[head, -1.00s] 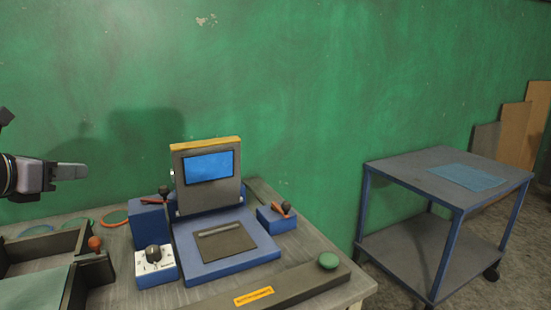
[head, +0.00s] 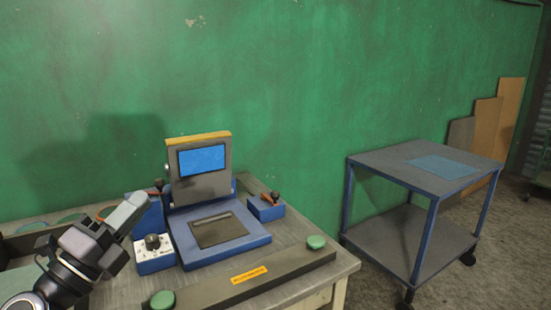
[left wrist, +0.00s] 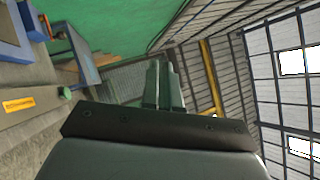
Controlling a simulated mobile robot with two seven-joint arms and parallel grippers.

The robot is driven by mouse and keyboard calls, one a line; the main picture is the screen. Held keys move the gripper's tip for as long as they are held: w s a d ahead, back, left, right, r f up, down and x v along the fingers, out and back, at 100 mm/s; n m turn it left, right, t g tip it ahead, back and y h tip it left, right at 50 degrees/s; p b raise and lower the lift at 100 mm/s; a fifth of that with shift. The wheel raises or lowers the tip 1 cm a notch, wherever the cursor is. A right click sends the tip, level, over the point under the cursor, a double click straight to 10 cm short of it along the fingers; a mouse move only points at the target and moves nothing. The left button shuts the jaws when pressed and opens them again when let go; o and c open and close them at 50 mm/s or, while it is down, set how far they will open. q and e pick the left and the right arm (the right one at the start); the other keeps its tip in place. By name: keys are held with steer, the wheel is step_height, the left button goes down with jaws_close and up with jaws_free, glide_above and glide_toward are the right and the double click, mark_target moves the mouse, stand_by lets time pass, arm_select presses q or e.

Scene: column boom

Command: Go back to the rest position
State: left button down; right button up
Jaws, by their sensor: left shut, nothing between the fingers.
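My left gripper (head: 127,211) is in the lower left of the head view, above the left part of the workbench (head: 285,270). Its fingers are together and hold nothing. They also show in the middle of the left wrist view (left wrist: 164,84), pointing out over the room. The blue and grey machine (head: 199,160) with a lit screen stands on the bench, to the right of the gripper. My right gripper is not in view.
A small control box with a black knob (head: 153,252) stands close to my left gripper. Two green buttons (head: 316,242) sit on the bench's front bar. A blue-framed cart (head: 395,165) stands to the right, with open floor before it. A green wall is behind.

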arm_select(q)
steer(key=s+a+f+n+g+y, duration=0.1)
steer(key=s+f+n+g+y, duration=0.1)
steer(key=f+n+y, duration=0.2)
steer(key=s+a+f+n+g+y, duration=0.2)
steer(key=s+f+n+y, duration=0.1)
steer(key=f+n, duration=0.6)
steer(key=s+a+f+n+g+y, duration=0.2)
steer(key=s+f+n+y, duration=0.1)
steer(key=f+n+y, duration=0.3)
steer(key=shift+s+a+f+n, duration=0.15)
steer(key=shift+a+f+n, duration=0.1)
steer(key=shift+f+n, duration=0.35)
steer(key=s+d+f+n+g+h, duration=0.25)
steer(key=s+f+g, duration=0.3)
steer(key=s, duration=0.35)
steer(key=s+d+f+n+g+h, duration=0.1)
steer(key=s+d+f+n+g, duration=0.15)
steer(key=s+f+g, duration=0.55)
steer(key=w+d+f+m+t+h+b, duration=0.1)
steer(key=w+d+f+t, duration=0.2)
steer(key=f+t, duration=0.6)
steer(key=shift+w+d+f+t+h, duration=0.15)
steer(key=shift+w+f+t+h, duration=0.2)
steer(key=shift+w+f, duration=0.15)
